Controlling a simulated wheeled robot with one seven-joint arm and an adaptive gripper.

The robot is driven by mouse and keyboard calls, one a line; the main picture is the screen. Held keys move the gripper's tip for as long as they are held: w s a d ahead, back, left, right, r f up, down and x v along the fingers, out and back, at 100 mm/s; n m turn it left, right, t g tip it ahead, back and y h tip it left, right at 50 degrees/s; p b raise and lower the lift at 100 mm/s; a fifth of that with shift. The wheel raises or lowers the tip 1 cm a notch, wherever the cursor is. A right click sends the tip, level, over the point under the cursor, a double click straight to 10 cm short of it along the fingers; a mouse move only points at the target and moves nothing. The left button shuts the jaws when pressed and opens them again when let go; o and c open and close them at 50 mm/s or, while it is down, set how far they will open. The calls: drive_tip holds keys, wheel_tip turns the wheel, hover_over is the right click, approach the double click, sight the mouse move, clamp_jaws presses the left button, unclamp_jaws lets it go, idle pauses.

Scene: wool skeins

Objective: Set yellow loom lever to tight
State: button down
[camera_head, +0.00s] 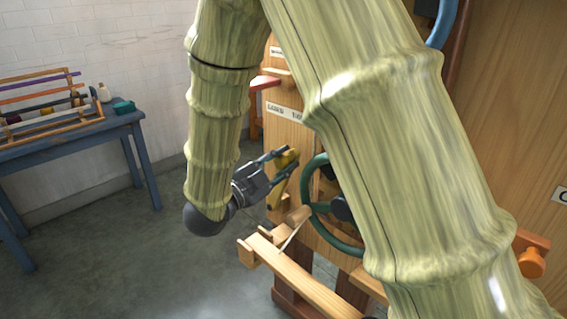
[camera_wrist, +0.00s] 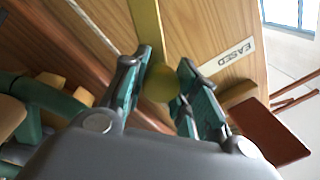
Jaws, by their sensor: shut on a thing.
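The yellow lever (camera_wrist: 148,28) is a flat bar with a round knob (camera_wrist: 161,84) at its end, on the loom's wooden panel. My gripper (camera_wrist: 163,82) has its two fingers on either side of the knob and is shut on it. In the head view, my gripper (camera_head: 283,160) reaches the yellow lever (camera_head: 277,190) from the left, and the fingers partly cover it. A white label reading EASED (camera_wrist: 226,56) is on the panel right of the knob in the wrist view. A label strip (camera_head: 285,113) above the lever is too small to read fully.
A green handwheel (camera_head: 309,200) stands close to the right of my gripper. A red lever (camera_head: 265,83) is above, and wooden beams (camera_head: 290,272) jut out below. A blue table (camera_head: 70,135) with a yarn rack is at left. The floor between is clear.

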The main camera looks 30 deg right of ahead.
drive_tip(key=shift+s+f, duration=0.1)
drive_tip(key=shift+f, duration=0.1)
drive_tip(key=c, duration=1.1)
unclamp_jaws()
drive_tip(key=shift+a+r, duration=0.1)
drive_tip(key=shift+a, duration=0.05)
drive_tip(key=v, duration=1.1)
drive_tip(key=shift+s+a, duration=0.2)
drive_tip(key=shift+a, duration=0.15)
